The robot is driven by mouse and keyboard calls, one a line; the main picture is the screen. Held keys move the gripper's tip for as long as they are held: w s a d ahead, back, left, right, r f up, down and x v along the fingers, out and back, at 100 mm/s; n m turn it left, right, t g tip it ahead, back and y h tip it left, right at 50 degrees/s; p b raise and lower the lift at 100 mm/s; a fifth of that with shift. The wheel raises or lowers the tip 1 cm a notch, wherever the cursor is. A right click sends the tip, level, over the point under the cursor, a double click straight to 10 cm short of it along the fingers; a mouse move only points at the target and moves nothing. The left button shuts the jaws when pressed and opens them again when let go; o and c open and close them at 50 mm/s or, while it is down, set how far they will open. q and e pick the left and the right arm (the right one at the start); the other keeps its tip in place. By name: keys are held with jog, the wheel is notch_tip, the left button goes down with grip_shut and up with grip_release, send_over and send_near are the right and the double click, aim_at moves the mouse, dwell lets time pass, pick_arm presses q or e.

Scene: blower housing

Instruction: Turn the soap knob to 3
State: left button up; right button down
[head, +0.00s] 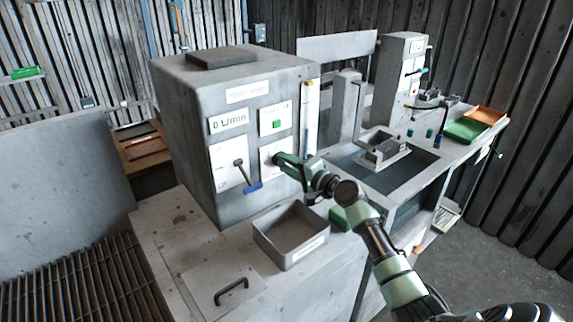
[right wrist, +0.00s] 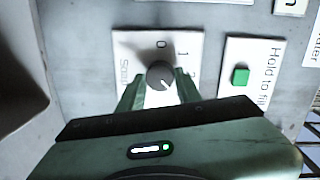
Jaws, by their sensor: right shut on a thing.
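The soap knob (right wrist: 160,73) is a round dark grey knob on a white plate (right wrist: 128,48) marked "SOAP". In the right wrist view I read 0, 1 and probably 2 around it; a 3 is not visible. A small pale mark shows on the knob's lower right, but I cannot tell which number it points to. My right gripper (right wrist: 158,86) has one finger on each side of the knob and is shut on it. In the head view the right gripper (head: 282,160) reaches the machine's front panel and hides the knob. My left gripper is not in view.
A green button (right wrist: 240,75) marked "Hold to fill" is beside the knob's plate. A blue-handled lever (head: 246,178) sits left of my gripper below a "0 L/min" display (head: 228,121). An open grey bin (head: 290,234) stands below, and a sink basin (head: 350,160) lies to the right.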

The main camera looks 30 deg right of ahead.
jog(key=c, duration=1)
grip_release()
jog(key=shift+o, duration=0.2)
jog(key=s+d+b, duration=0.1)
jog(key=s, duration=0.6)
jog(key=shift+s+d+r, duration=0.15)
jog(key=shift+s+r, duration=0.15)
jog(key=shift+s, duration=0.05)
